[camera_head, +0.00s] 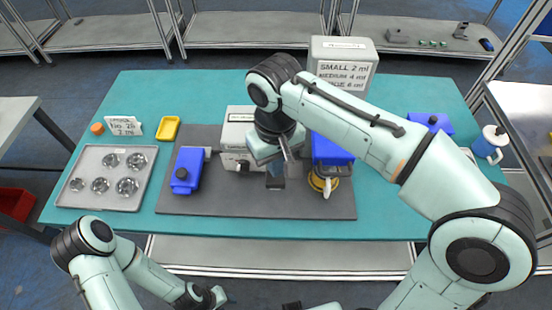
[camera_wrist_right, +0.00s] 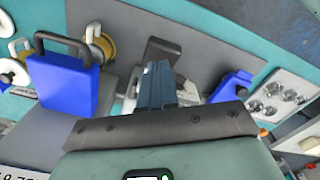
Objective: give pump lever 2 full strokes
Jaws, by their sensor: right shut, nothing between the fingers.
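A light grey box-shaped device (camera_head: 237,141) with a black knob stands on the dark grey mat (camera_head: 220,206). My right gripper (camera_head: 275,181) points down beside it, shut and empty. In the right wrist view its fingers (camera_wrist_right: 157,84) are together. A dark grey flat piece (camera_wrist_right: 163,50) lies just beyond the fingertips; it may be the pump lever, but I cannot tell, nor whether they touch it. My right arm hides part of the device.
A blue container (camera_head: 332,150) stands right of the gripper, by a yellow ring-shaped part (camera_head: 322,183). A grey tray (camera_head: 107,188) holds several metal cups. A size sign (camera_head: 342,65) stands behind. The mat's front strip is clear.

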